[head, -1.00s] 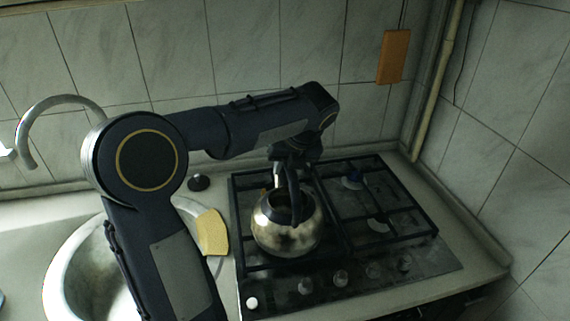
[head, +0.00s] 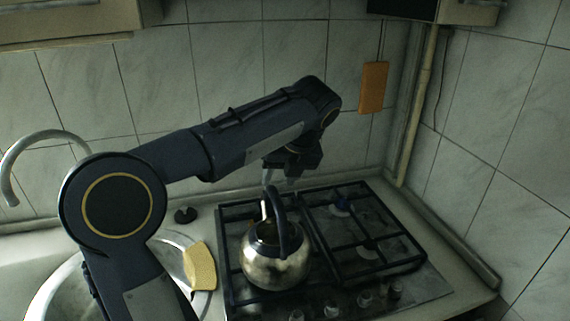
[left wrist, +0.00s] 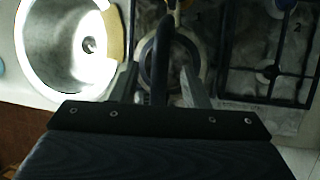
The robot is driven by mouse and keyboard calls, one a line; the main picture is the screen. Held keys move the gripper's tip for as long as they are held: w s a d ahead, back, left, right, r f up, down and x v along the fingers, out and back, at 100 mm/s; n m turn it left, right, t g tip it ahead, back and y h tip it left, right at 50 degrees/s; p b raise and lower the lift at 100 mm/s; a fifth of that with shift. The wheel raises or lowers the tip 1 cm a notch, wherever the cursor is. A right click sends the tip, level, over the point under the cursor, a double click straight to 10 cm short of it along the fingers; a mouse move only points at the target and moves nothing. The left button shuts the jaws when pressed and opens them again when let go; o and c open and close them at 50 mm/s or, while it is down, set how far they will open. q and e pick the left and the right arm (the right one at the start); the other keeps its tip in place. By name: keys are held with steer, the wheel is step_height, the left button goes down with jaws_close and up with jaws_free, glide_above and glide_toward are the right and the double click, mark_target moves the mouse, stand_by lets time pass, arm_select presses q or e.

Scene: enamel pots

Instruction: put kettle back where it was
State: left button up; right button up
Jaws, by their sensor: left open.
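The kettle (head: 272,268) is round, shiny metal with a black arched handle. It stands upright on the left side of the stove (head: 412,262), over the front burner area. In the left wrist view the kettle (left wrist: 153,74) is partly hidden by its handle and my fingers. My left gripper (head: 280,176) is open just above the handle's top. In the left wrist view the open fingers of my left gripper (left wrist: 162,86) lie on either side of the dark handle. My right gripper does not show.
A yellow sponge (head: 200,267) lies between the round metal sink (head: 62,290) and the stove. A small dark round object (head: 185,215) sits on the counter behind it. The stove's right burners are empty.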

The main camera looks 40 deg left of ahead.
arm_select(q)
steer(key=v, duration=0.4)
steer(key=s+d+f+n+t+h, duration=0.1)
steer(key=s+d+f+n+h, duration=0.2)
steer(key=n, duration=0.6)
steer(key=s+d+f+n+t+h, duration=0.2)
steer(key=s+d+f+n, duration=0.3)
steer(key=s+f+n, duration=0.3)
steer(key=s+d+f+n+t+h, duration=0.1)
steer(key=s+d+f+n+h, duration=0.2)
steer(key=s+n, duration=0.6)
steer(key=shift+d+f+n+h, duration=0.3)
steer(key=shift+d+f+n, duration=0.75)
steer(key=shift+f, duration=0.35)
